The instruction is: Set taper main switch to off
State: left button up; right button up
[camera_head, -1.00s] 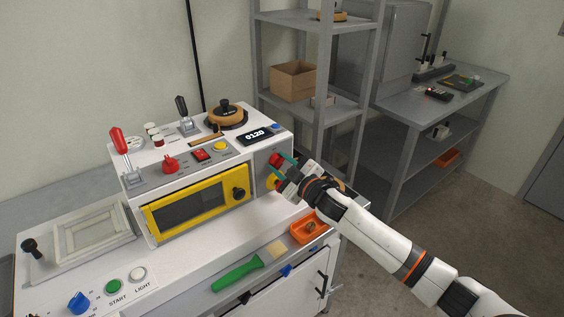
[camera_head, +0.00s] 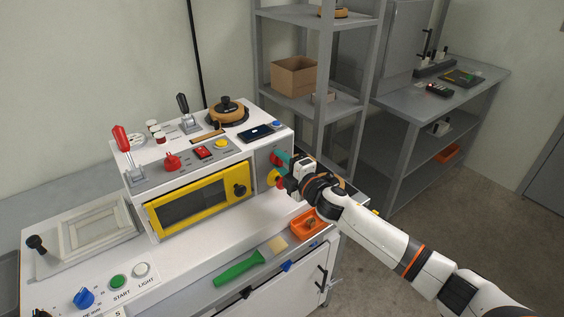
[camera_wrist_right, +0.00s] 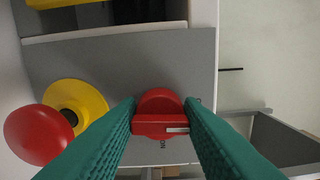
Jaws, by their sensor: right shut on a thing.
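The red rotary main switch (camera_wrist_right: 160,104) sits on the grey side panel of the white machine. Its red handle lies crosswise in the right wrist view, with a white mark toward the right finger. In the head view the switch (camera_head: 275,158) is partly hidden by my gripper. My right gripper (camera_wrist_right: 160,119) is shut on the switch handle, one teal finger on each side. It also shows at the machine's right end in the head view (camera_head: 284,161). My left gripper is not in view.
A red mushroom button (camera_wrist_right: 40,135) on a yellow base sits close beside the left finger. The machine's display (camera_head: 255,132) is dark. An orange tray (camera_head: 308,224) lies below my right arm. A grey shelf rack (camera_head: 340,106) stands behind.

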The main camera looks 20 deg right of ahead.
jog(key=shift+n, duration=0.6)
jog(key=o, duration=0.9)
jog(key=shift+o, duration=0.2)
jog(key=b+v, duration=0.2)
jog(key=v, duration=1)
